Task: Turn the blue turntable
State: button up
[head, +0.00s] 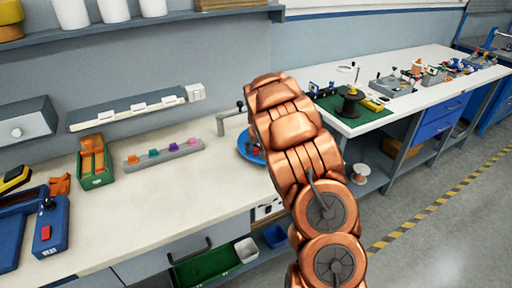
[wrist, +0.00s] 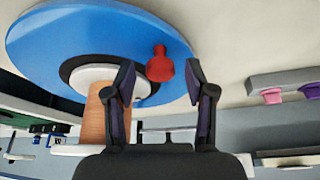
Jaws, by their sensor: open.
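The blue turntable (head: 243,147) lies on the white bench in the head view, mostly hidden behind my copper arm. The wrist view looks at it upside down, where its blue disc (wrist: 95,32) fills the upper left. A red knob (wrist: 160,65) stands near the disc's edge. A white hub with a dark ring (wrist: 75,72) is at the centre, with a brown post beside it. My gripper (wrist: 160,85) is open, its two dark fingertips on either side of the knob in the picture. I cannot tell whether they touch it. The head view hides the gripper.
A grey strip with coloured pegs (head: 164,153) and a green bin with orange blocks (head: 96,165) lie left of the turntable. A grey lever fixture (head: 229,119) stands just behind it. A green mat with a black spool (head: 349,104) is to the right.

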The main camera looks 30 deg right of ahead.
grip_shut()
dwell(0.4)
